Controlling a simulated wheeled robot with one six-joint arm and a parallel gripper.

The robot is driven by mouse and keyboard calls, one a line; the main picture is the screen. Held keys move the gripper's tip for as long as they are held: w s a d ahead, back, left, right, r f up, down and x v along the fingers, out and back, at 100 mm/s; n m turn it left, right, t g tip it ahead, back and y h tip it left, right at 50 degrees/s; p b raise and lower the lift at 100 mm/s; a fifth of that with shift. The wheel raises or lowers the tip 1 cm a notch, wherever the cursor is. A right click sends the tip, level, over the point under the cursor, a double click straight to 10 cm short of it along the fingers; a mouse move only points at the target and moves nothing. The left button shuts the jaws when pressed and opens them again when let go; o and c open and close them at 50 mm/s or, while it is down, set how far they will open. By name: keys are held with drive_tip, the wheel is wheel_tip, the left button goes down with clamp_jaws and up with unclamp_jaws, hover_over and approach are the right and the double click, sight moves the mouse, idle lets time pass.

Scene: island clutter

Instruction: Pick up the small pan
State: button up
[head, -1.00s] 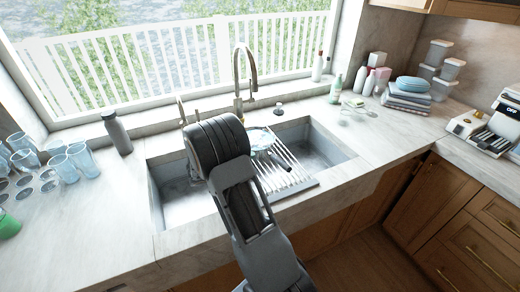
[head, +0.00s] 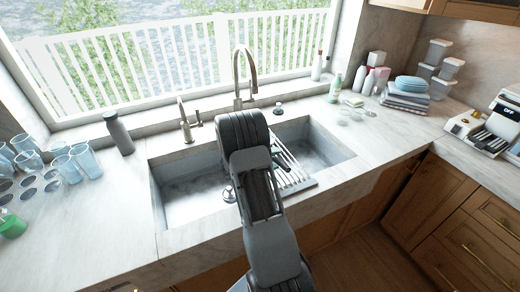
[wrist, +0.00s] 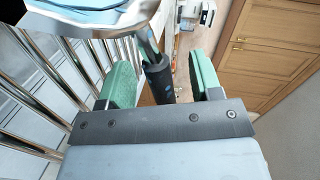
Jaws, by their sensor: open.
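The small pan shows in the wrist view, with its pale blue and metal body (wrist: 95,15) at the top left, over the metal rack. Its dark handle (wrist: 157,80) points toward my wrist and lies between the two green fingers of my gripper (wrist: 163,70). The fingers are open, one on each side of the handle; whether either touches it I cannot tell. In the head view my arm hides the pan and most of the gripper.
The metal rack (head: 291,176) lies across the double sink (head: 185,190). A tall faucet (head: 238,80) stands behind it. Glasses (head: 70,165) and a grey bottle (head: 117,133) are at the left. Plates on folded cloths (head: 407,97) and containers (head: 437,52) are at the right.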

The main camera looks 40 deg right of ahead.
clamp_jaws()
idle(0.6)
idle(0.8)
drive_tip(key=shift+d+r, duration=0.1)
